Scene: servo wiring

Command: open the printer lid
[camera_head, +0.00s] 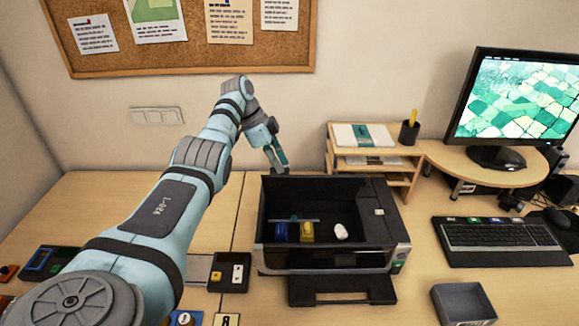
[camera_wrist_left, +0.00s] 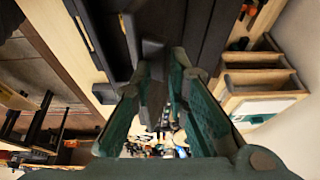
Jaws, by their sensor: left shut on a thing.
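The black printer (camera_head: 395,228) stands on the desk with its top open. My left gripper (camera_head: 277,160) is at the lid's upper left edge, shut on the lid. In the left wrist view, the teal fingers (camera_wrist_left: 165,75) reach to a dark edge of the lid (camera_wrist_left: 150,48); the exact contact is hard to see. My right gripper is in neither view.
A wooden shelf (camera_head: 402,178) with papers stands behind the printer to the right. A keyboard (camera_head: 498,241) and a monitor (camera_head: 519,95) are at the right. A grey tray (camera_head: 462,304) lies at the front right. Small boxes lie left of the printer.

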